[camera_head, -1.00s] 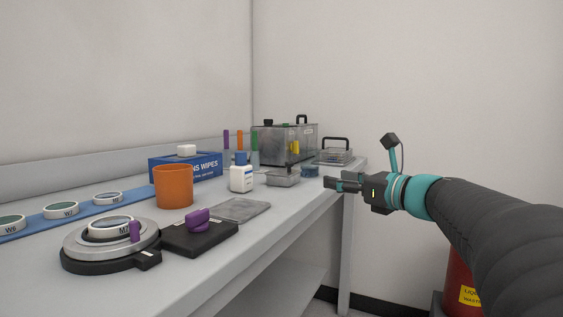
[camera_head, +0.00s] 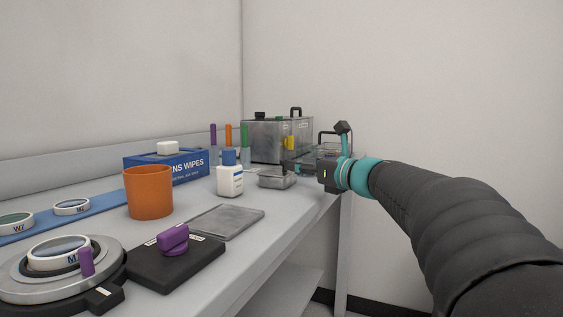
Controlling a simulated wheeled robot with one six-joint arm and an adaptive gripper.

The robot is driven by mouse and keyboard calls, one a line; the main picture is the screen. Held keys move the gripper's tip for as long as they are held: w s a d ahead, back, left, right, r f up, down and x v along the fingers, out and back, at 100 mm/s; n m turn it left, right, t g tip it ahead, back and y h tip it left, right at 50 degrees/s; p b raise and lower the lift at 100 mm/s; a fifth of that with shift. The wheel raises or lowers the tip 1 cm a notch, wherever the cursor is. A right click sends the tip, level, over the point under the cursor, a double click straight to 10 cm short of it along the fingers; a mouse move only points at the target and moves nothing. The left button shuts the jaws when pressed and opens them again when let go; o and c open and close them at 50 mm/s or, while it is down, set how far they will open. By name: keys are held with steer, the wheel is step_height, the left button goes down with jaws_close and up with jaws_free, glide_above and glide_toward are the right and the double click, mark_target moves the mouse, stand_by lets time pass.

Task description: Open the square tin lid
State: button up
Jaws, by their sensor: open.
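A small square metal tin (camera_head: 277,178) sits toward the far end of the bench, near its right edge. It looks closed, though its lid seam is too small to make out. My gripper (camera_head: 292,167) reaches in from the right and points left. Its fingers appear just above and behind the tin, and I cannot tell whether they touch it. My gripper is open and holds nothing that I can see. The small blue dish behind is now mostly hidden by the gripper.
A white bottle with a blue cap (camera_head: 229,175) stands left of the tin. An orange cup (camera_head: 148,193) and flat grey plate (camera_head: 226,222) are nearer.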

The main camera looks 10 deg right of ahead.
steer(key=x, duration=0.6)
steer(key=shift+s+a, duration=0.1)
jaws_close()
